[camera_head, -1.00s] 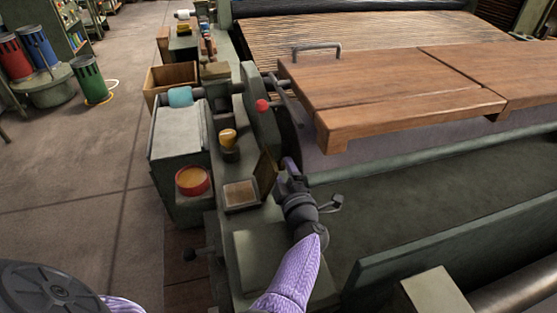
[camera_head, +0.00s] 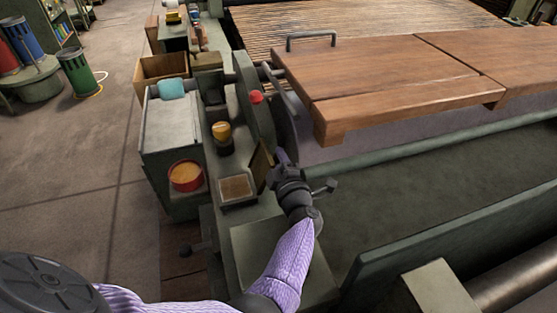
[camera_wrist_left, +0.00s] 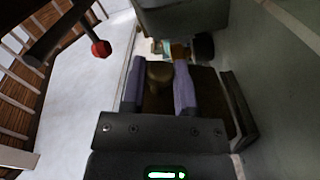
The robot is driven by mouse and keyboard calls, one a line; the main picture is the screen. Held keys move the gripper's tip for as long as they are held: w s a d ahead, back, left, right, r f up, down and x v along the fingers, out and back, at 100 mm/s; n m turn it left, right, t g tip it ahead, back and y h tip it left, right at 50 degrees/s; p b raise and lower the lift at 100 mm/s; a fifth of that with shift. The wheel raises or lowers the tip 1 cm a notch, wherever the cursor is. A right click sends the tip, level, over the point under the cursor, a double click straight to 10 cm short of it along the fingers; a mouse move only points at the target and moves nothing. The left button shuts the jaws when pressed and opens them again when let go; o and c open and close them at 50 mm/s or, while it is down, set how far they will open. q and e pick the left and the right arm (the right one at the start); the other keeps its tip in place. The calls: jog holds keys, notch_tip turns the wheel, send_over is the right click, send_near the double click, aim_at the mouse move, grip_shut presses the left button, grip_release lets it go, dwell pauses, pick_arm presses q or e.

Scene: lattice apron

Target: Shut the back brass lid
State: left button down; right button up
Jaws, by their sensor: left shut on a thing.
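A small box (camera_head: 238,188) with a brown inside and a pale rim stands open on the green machine ledge. Its brass-brown lid (camera_head: 261,162) is raised, nearly upright, along the right side of the box. My left gripper (camera_head: 281,160) is at the right of this lid, its purple fingers partly hidden by its own wrist. In the left wrist view, a dull brass knob-like piece (camera_wrist_left: 160,73) shows between the fingers, with a dark brown face below it. The gripper is shut on the lid; the exact contact is hard to see. My right gripper is not in view.
A yellow-topped pot (camera_head: 221,134) stands just behind the box. A red round tin (camera_head: 186,175) is at the left. A red knob (camera_head: 256,97) on a lever is behind the gripper, and wooden boards (camera_head: 390,80) lie to the right.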

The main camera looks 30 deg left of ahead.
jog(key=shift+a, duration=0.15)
pick_arm(q)
jog(key=shift+f, duration=0.1)
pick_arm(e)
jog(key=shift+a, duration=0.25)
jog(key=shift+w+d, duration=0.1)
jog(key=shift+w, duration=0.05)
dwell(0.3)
